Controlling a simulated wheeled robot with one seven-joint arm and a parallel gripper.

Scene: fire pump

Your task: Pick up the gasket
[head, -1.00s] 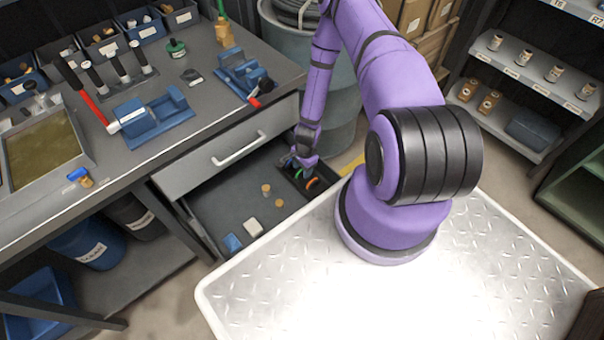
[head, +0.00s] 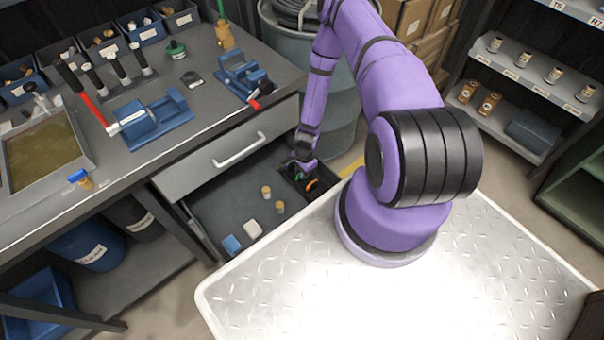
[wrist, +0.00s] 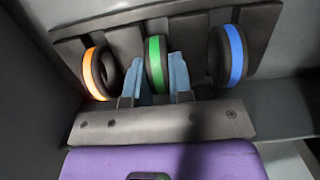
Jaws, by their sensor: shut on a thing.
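Three ring gaskets stand upright in slots of a dark rack (wrist: 200,35) in the wrist view: one with an orange band (wrist: 92,75) at left, one with a green band (wrist: 155,65) in the middle, one with a blue band (wrist: 232,53) at right. My gripper (wrist: 158,78) has its two blue-grey fingers on either side of the green gasket's lower part and is shut on it. The green gasket still sits at its slot. In the head view my gripper (head: 303,172) reaches down into the open drawer, hiding most of the rack; an orange rim (head: 311,184) shows beside it.
The open drawer (head: 225,205) also holds two small tan-topped items (head: 266,192), a white block (head: 252,229) and a blue block (head: 232,244). The workbench (head: 205,110) stands above it, with a blue vise (head: 155,118). A grey barrel (head: 285,50) stands behind my arm.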

